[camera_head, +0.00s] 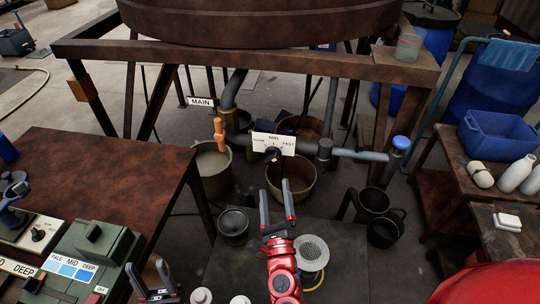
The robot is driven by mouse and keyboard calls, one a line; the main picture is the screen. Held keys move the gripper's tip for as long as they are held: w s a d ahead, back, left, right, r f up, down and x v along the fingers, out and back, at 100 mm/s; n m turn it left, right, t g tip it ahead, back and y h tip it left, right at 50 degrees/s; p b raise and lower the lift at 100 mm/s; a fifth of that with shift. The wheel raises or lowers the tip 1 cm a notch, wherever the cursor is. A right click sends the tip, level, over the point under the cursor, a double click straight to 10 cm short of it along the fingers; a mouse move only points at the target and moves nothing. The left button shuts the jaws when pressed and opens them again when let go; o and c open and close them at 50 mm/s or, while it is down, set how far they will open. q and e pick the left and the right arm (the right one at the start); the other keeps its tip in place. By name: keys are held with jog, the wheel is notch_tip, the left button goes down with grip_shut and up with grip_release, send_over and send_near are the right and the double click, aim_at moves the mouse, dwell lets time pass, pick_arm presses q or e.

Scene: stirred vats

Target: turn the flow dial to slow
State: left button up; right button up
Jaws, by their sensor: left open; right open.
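The flow dial (272,154) is a small dark knob on the pipe under the vat. It sits at the lower edge of a white plate (273,143) with a slow mark on the left, MID at the top and FAST on the right. The knob is too small to tell which mark it points to. My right gripper (275,189) is open and empty, its fingers pointing up the picture toward the dial, below it in view and apart from it. My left gripper (146,268) is open and empty at the bottom left, far from the dial.
An orange-handled valve (219,132) stands left of the dial by the MAIN sign (201,102). A blue-capped pipe end (401,143) is to the right. Buckets (213,170) stand below. A brown table (95,170) and a green control box (92,255) fill the left.

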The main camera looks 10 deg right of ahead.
aim_at(271, 162)
jog(key=p+x, duration=0.2)
jog(key=x, duration=0.8)
jog(key=shift+w+d+r, duration=0.1)
jog(key=shift+w, duration=0.1)
jog(key=shift+c, duration=0.3)
jog(key=c, duration=1.3)
